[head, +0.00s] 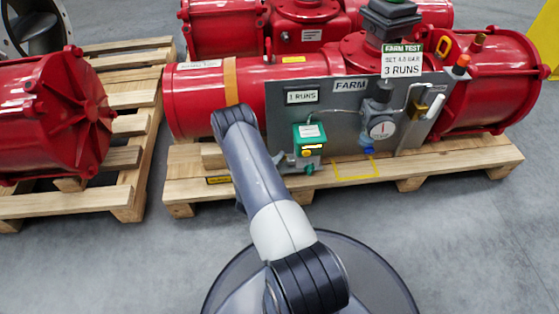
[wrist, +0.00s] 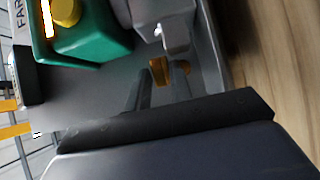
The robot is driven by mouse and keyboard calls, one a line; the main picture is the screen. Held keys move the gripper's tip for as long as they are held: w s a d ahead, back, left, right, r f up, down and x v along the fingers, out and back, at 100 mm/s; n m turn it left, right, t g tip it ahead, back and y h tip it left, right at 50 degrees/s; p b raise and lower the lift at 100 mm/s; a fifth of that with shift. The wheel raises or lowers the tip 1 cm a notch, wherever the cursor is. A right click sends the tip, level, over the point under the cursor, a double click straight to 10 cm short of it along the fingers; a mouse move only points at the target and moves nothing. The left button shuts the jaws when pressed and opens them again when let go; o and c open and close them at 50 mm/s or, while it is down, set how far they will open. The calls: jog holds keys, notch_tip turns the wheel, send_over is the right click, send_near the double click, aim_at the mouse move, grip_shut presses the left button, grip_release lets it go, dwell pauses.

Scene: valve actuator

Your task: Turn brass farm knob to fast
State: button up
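The brass knob (wrist: 158,70) shows in the wrist view as a small brass piece between and partly behind my fingertips, below a grey block (wrist: 162,20). My gripper (wrist: 162,78) has its two dark fingers apart, with a gap between them. The brass runs behind the right finger, and I cannot tell whether either finger touches it. In the head view my arm reaches to the grey FARM panel (head: 345,122), left of and below the green box (head: 309,136). The knob and my fingers are not clear there, and no "fast" marking is legible.
The green box (wrist: 95,35) with a yellow button is close by in the wrist view. A gauge (head: 382,128) stands right on the panel. Red cylinders (head: 200,100) rest on wooden pallets (head: 440,172). The grey floor in front is clear.

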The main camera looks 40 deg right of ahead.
jog(key=shift+r, duration=0.1)
grip_shut()
jog(key=shift+t, duration=0.3)
jog(key=n+t+y, duration=0.1)
jog(key=t, duration=0.1)
jog(key=n+t+y, duration=0.1)
jog(key=n+y, duration=0.1)
jog(key=s+d+n+t+y, duration=0.1)
jog(key=t, duration=0.1)
jog(key=shift+r+n+t, duration=0.1)
jog(key=shift+n+t, duration=0.2)
jog(key=shift+n, duration=0.1)
jog(key=shift+s+d+n+t+y, duration=0.1)
jog(key=shift+d+n+t+y, duration=0.05)
jog(key=shift+n+t+y, duration=1.1)
jog(key=shift+d+n+t+y, duration=0.1)
jog(key=shift+n+t+y, duration=0.6)
jog(key=shift+y, duration=0.95)
jog(key=shift+n+y, duration=0.3)
jog(key=shift+n, duration=0.05)
jog(key=shift+o, duration=1.9)
grip_release()
